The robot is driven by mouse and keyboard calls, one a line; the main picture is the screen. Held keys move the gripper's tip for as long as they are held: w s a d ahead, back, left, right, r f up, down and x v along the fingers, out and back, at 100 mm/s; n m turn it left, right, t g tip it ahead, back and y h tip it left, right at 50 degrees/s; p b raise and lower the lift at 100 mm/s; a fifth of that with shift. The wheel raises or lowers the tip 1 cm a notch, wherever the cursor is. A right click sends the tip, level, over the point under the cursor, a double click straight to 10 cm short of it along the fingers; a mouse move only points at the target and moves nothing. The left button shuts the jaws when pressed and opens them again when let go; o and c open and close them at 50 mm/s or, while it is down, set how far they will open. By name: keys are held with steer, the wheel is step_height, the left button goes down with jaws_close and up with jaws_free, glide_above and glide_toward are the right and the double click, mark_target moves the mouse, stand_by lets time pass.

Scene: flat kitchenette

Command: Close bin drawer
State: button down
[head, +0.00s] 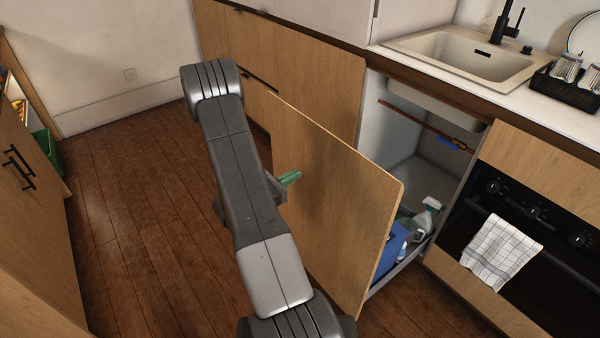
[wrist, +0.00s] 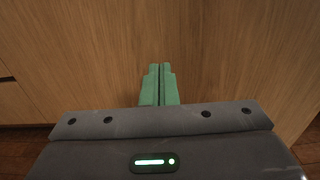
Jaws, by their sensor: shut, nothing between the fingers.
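The bin drawer (head: 335,190) stands pulled out below the sink, its tall wooden front toward my arm. A blue bin (head: 392,250) and bottles show inside it behind the front. My gripper (head: 290,178) has green fingers and is in front of the drawer front, pointing at it. In the wrist view, the two green fingers of my gripper (wrist: 160,70) are shut together with nothing between them. The wooden front (wrist: 230,50) fills most of that view just beyond the fingertips. I cannot tell whether the tips touch it.
A sink (head: 460,52) sits in the counter above the open cabinet. An oven (head: 530,230) with a checked towel (head: 500,253) is right of the drawer. A wooden cabinet (head: 30,200) stands at the left. The wooden floor (head: 130,220) between is clear.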

mark_target(308, 168)
steer(key=shift+x, duration=1.55)
